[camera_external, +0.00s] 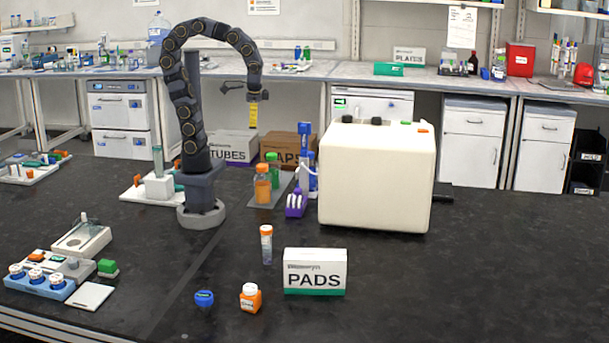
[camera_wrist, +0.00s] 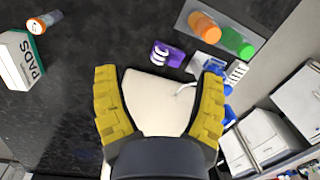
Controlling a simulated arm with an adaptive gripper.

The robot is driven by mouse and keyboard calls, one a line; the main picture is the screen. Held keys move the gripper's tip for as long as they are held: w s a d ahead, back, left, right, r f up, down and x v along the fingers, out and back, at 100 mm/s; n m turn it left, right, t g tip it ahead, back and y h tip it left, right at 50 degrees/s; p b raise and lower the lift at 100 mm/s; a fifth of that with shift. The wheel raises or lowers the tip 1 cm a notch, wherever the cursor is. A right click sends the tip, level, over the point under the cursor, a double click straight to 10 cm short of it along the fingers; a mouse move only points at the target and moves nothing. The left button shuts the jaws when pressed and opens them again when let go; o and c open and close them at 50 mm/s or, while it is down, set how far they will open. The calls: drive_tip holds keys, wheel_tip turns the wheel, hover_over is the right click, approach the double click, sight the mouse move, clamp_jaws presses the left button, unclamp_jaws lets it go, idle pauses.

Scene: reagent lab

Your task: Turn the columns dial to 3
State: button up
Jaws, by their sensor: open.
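No label reading "columns" is legible, so I cannot tell which part is the columns dial. A blue block with several round white-and-blue knobs (camera_external: 37,275) sits at the lower left of the bench, its markings too small to read. A purple holder with white discs (camera_external: 296,205) stands left of the cream machine (camera_external: 375,180); it also shows in the wrist view (camera_wrist: 168,53). My gripper (camera_external: 254,122) hangs high above the bench, left of the machine. In the wrist view my gripper (camera_wrist: 160,95) has its yellow fingers spread, with nothing held; the machine shows beyond.
Orange and green bottles (camera_external: 263,186) stand behind the purple holder. The front right of the black bench (camera_external: 480,280) is clear.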

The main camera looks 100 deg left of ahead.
drive_tip(key=w+a+r+n+t+y, duration=0.1)
drive_tip(key=w+a+r+n, duration=0.15)
drive_tip(key=w+a, duration=0.4)
drive_tip(key=w+a+r+n+y, duration=0.15)
drive_tip(key=w+a+n, duration=0.25)
drive_tip(key=w, duration=0.5)
drive_tip(key=n+t+y, duration=0.1)
drive_tip(key=n, duration=0.4)
approach(347, 115)
wheel_tip(347, 115, down, 2)
drive_tip(key=shift+f, duration=0.15)
drive_tip(key=shift+w+a+f, duration=0.15)
drive_tip(key=shift+a, duration=0.1)
drive_tip(key=x, duration=0.7)
drive_tip(key=shift+f, duration=0.25)
drive_tip(key=shift+c, duration=0.5)
drive_tip(key=c, duration=1)
drive_tip(key=shift+c, duration=0.2)
